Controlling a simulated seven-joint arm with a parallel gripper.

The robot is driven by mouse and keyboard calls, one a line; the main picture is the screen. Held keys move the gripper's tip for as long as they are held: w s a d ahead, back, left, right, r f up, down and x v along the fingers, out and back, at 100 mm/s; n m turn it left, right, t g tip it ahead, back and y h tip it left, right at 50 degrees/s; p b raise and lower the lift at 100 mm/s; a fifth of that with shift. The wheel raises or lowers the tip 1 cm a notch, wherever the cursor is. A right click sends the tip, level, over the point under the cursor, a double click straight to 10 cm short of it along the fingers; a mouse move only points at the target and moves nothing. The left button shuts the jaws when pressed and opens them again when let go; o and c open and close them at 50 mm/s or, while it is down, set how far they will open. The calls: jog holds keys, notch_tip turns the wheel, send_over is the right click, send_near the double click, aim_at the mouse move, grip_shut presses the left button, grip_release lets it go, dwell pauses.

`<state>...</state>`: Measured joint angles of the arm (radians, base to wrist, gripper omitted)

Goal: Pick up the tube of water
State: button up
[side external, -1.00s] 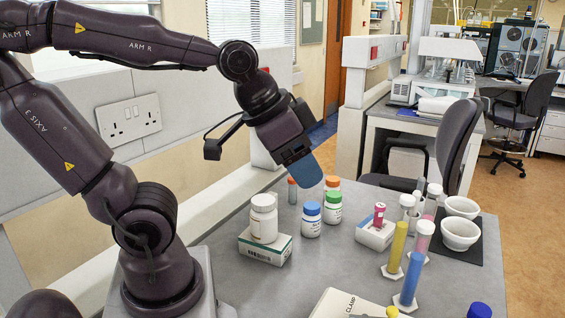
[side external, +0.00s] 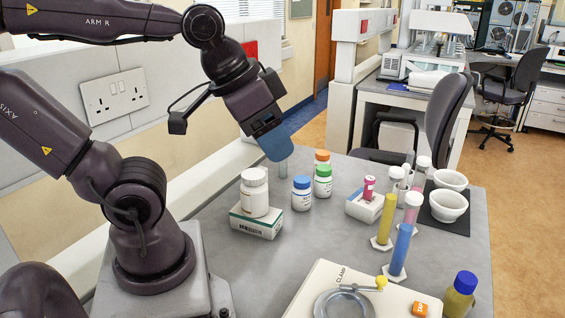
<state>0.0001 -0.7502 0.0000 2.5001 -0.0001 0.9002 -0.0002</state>
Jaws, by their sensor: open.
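My gripper (side external: 275,142), with blue fingertips, points down at the back left of the grey bench. A slim, clear, pale greenish tube (side external: 283,173) stands upright directly below it in the picture. The fingertips hide the top of this tube, and I cannot tell whether they are around it or in front of it. The jaws are open, but the gap between them does not show from this side. Whether the tube holds water cannot be made out.
A white bottle (side external: 254,193) on a box (side external: 257,222), a blue-capped bottle (side external: 301,194), a green-capped one (side external: 323,181) and an orange-capped one (side external: 321,157) stand close by. Yellow (side external: 387,220) and blue (side external: 401,250) cylinders stand to the right, near white bowls (side external: 449,206).

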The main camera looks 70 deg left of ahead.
jog(key=shift+o, duration=0.9)
jog(key=m+g+y, duration=0.3)
jog(key=m+y, duration=1.1)
jog(key=m, duration=0.6)
send_over(283, 165)
jog(key=d, duration=0.5)
notch_tip(283, 165, down, 26)
jog(key=shift+s+f+x, duration=0.1)
jog(key=shift+s+x, duration=0.1)
jog(key=shift+x, duration=1.55)
jog(key=shift+s+f+x, duration=0.1)
jog(key=shift+s+x, duration=0.1)
jog(key=shift+x, duration=1.55)
